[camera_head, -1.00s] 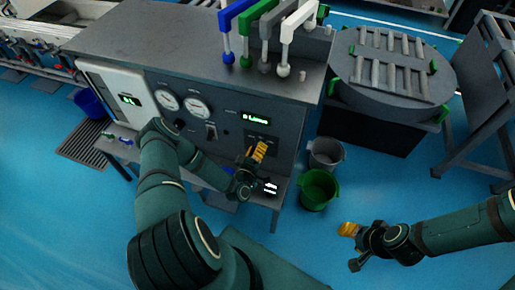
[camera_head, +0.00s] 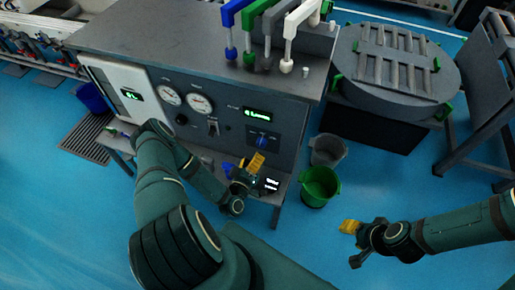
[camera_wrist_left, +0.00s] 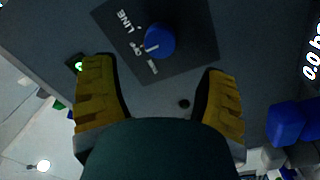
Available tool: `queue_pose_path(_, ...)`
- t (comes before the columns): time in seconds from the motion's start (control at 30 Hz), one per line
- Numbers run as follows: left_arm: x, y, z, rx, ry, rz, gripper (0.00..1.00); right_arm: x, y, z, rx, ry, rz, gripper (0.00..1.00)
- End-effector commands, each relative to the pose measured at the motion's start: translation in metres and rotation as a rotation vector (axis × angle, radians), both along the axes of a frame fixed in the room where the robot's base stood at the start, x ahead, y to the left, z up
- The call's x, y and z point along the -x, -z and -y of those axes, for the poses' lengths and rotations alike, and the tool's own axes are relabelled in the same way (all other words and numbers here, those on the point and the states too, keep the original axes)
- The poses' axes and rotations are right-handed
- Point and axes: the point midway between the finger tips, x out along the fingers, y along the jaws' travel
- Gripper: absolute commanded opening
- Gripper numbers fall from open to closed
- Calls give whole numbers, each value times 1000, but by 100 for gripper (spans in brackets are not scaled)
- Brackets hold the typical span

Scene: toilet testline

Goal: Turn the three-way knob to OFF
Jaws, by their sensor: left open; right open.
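The three-way knob is blue (camera_head: 262,142) and sits on a dark plate on the panel's lower right. In the left wrist view the blue knob (camera_wrist_left: 160,41) lies beyond and between my yellow fingertips, touching neither. A white mark on it points left toward the printed labels. My right gripper (camera_head: 349,243) is open and empty, over the floor at lower right.
The grey test bench (camera_head: 190,45) carries two gauges, a toggle switch and a lit green display (camera_head: 257,114). Coloured handles stand on its top. A green bucket (camera_head: 319,187) and a grey bucket (camera_head: 328,150) stand right of it. Blue floor is open in front.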

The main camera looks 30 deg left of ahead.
Motion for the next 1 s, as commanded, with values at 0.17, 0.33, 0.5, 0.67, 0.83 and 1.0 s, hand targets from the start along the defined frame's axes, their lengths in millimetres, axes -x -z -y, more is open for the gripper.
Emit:
queue_pose_path(0.17,31,2,6,0,0,-2,73,0,0,0,0,0,0,47)
queue_pose_path(0.33,47,2,10,1,-1,-1,73,0,0,0,0,0,0,47)
queue_pose_path(0.5,51,2,11,0,0,0,73,0,0,0,0,0,0,47)
queue_pose_path(0.67,51,2,11,0,0,0,73,0,0,0,0,0,0,47)
queue_pose_path(0.83,50,2,11,0,0,0,73,0,0,0,0,0,0,47)
queue_pose_path(1.0,49,1,11,-1,6,-5,73,0,0,0,0,0,0,47)
